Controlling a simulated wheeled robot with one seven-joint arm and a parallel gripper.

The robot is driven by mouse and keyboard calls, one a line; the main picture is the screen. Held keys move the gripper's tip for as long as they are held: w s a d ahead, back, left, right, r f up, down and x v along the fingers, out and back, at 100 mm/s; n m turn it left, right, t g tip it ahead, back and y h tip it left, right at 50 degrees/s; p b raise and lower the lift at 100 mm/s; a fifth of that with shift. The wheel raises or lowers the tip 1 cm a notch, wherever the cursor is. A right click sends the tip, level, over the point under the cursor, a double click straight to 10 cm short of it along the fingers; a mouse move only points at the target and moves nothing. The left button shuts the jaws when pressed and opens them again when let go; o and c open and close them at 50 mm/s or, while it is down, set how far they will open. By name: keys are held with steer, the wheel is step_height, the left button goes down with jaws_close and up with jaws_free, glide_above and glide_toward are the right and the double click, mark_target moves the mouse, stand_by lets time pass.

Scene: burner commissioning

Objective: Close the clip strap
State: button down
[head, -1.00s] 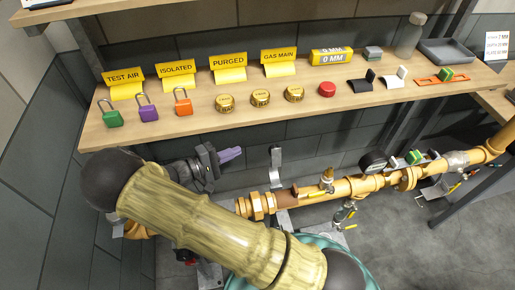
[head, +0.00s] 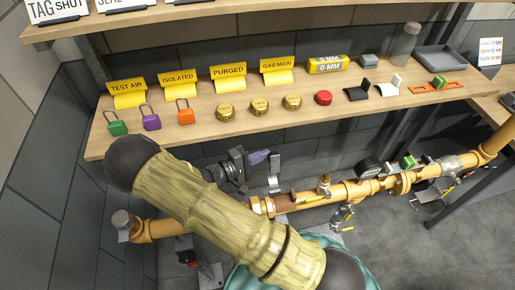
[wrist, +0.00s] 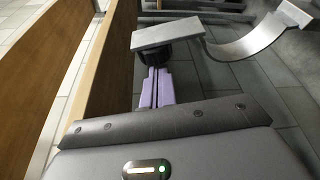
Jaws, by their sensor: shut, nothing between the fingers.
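The clip strap (head: 274,177) is a grey curved metal band standing upright and open by the yellow pipe (head: 350,190) in the head view. The wrist view shows its curved band (wrist: 248,45) with a flat plate at either end. My gripper (head: 261,158), with purple fingers, is beside the strap's upper end. In the wrist view the gripper's fingers (wrist: 155,87) are together and empty, pointing at the near plate (wrist: 168,35). A dark round part shows just beyond the fingertips under that plate. I cannot tell whether the fingers touch the strap.
A wooden shelf (head: 200,133) runs above and behind the pipe, with padlocks, brass caps, a red cap (head: 323,98) and yellow signs. A gauge (head: 369,168) and a brass fitting (head: 323,184) stand up from the pipe to the strap's right. The shelf edge is close in the wrist view.

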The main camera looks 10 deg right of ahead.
steer(key=shift+s+d, duration=0.15)
stand_by(0.3)
steer(key=shift+s, duration=0.1)
